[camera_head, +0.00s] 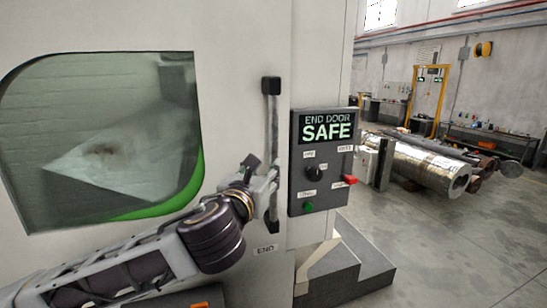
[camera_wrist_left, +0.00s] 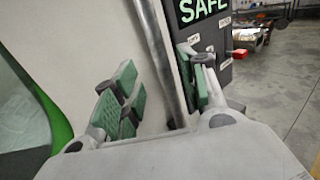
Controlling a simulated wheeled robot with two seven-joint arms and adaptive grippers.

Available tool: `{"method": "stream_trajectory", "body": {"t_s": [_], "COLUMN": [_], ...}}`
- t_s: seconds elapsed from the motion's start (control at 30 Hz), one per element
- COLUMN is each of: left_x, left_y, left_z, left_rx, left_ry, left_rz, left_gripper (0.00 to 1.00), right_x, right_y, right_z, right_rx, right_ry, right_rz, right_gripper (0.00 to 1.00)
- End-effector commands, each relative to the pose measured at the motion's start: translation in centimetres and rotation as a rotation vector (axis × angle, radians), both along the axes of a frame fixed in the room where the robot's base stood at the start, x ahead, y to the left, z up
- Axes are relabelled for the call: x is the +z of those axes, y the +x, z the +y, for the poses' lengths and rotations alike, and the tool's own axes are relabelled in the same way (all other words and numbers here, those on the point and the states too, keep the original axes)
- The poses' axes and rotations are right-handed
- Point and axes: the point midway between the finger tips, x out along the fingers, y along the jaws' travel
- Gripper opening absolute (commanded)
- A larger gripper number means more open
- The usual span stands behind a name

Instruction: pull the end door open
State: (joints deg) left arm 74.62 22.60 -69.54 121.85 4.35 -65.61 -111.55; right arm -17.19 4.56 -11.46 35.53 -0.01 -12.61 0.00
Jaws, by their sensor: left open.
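The end door (camera_head: 235,70) is a pale grey panel with a rounded window, and it looks flush with the frame beside it. Its handle (camera_head: 272,120) is an upright metal bar with black end mounts, near the door's right edge. My left gripper (camera_head: 266,184) is at the lower half of the handle. In the left wrist view the bar (camera_wrist_left: 159,50) runs between the open green-padded fingers (camera_wrist_left: 160,88), with a visible gap on the left side. Contact on the right side is unclear. My right gripper is in neither view.
A dark control box (camera_head: 323,160) reading "END DOOR SAFE", with a knob and buttons, sits close right of the handle. A grey step block (camera_head: 350,275) stands below it. A shiny metal cylinder (camera_head: 425,165) lies further back. The floor at right is clear.

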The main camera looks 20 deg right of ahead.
Motion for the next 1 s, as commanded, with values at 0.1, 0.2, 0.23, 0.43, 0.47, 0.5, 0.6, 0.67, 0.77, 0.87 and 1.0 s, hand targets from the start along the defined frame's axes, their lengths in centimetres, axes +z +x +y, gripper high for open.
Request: {"method": "stream_trajectory", "body": {"t_s": [0.1,0.2,0.23,0.43,0.47,0.5,0.6,0.67,0.77,0.87,1.0], "left_x": [0.1,0.1,0.1,0.1,0.1,0.1,0.1,0.1,0.1,0.1,0.0], "left_y": [1.1,1.9,2.1,3.7,4.0,4.3,5.1,5.6,6.3,6.9,7.5], "left_z": [-0.6,-1.2,-1.3,-2.3,-2.5,-2.7,-3.1,-3.4,-3.9,-4.3,-4.6], "left_rx": [0.002,0.001,0.001,0.001,0.001,0.001,0.001,0.001,0.002,0.001,0.001], "left_ry": [0.000,0.000,0.001,0.000,0.000,0.000,0.001,0.000,0.000,-0.001,0.000], "left_rz": [0.000,0.000,0.001,0.001,0.001,0.001,0.001,0.000,0.000,0.001,0.000], "left_gripper": [0.42,0.42,0.42,0.42,0.42,0.42,0.42,0.42,0.42,0.42,0.42], "right_x": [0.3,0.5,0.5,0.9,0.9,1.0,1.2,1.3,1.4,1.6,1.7], "right_y": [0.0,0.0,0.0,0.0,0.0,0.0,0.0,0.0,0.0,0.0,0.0], "right_z": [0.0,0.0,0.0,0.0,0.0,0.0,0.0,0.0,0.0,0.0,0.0], "right_rx": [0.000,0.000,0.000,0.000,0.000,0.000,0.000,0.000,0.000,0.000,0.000], "right_ry": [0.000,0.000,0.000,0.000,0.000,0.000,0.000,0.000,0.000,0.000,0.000], "right_rz": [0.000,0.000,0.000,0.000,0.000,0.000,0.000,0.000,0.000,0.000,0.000], "right_gripper": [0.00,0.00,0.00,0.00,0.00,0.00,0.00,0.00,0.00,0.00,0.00]}}
